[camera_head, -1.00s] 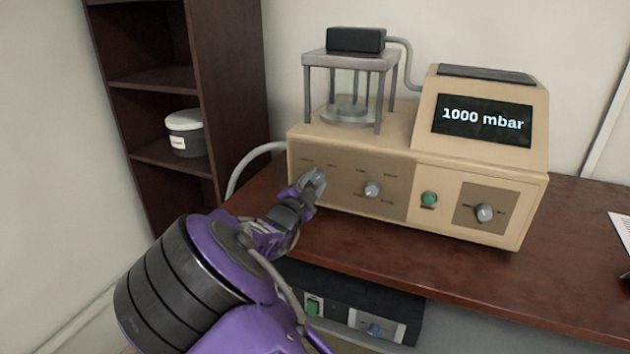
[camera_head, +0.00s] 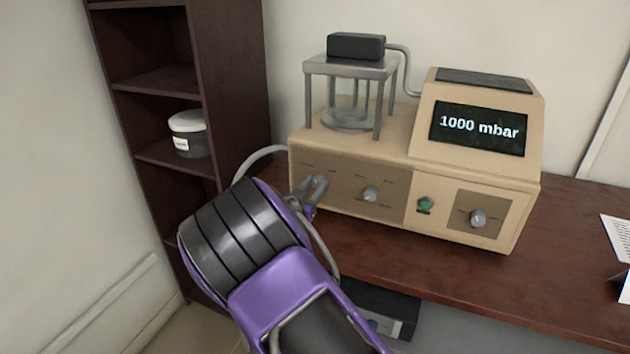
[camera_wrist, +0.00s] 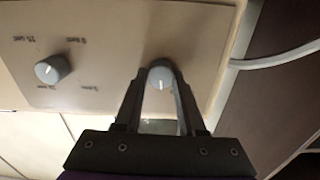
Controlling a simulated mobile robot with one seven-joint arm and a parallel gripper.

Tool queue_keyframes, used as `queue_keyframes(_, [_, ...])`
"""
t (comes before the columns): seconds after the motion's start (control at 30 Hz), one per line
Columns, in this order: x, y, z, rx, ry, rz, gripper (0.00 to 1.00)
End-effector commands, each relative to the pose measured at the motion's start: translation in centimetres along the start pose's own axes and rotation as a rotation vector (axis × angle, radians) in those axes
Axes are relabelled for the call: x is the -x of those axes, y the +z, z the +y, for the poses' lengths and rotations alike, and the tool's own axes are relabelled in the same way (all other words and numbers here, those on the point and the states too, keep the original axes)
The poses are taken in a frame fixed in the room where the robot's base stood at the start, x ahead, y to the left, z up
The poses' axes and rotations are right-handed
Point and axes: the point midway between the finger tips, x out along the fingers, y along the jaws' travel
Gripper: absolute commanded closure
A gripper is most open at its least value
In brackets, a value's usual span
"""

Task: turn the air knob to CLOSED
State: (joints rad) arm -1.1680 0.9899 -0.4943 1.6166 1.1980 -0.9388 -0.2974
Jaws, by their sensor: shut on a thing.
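The beige machine (camera_head: 420,195) stands on the table with a brown knob panel on its front left. My gripper (camera_head: 314,188) is at the left end of that panel. In the wrist view my gripper (camera_wrist: 160,82) is shut on a round grey knob (camera_wrist: 161,76) with a white pointer line. I take this to be the air knob; its label is hidden. In the head view my gripper hides this knob. A second grey knob (camera_head: 371,194) sits to its right on the same panel, and it also shows in the wrist view (camera_wrist: 52,70), apart from the fingers.
A green button (camera_head: 425,204) and another knob (camera_head: 478,218) are on the machine's right front. The display (camera_head: 481,128) reads 1000 mbar. A glass chamber (camera_head: 348,95) stands on top. A hose (camera_head: 262,158) leaves the left side near the shelf (camera_head: 160,155).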

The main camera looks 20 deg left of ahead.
Motion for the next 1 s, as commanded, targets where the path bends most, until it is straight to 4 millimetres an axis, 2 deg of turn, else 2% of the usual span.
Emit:
queue_keyframes(0.5, [-0.01, -0.11, -0.13, 0.45, 0.0, 0.0, 1.0])
queue_keyframes(0.73, [0.03, 0.02, -0.19, 0.575, -0.001, 0.0, 1.0])
queue_keyframes(1.0, [0.01, 0.08, -0.18, 0.641, 0.0, 0.001, 1.0])
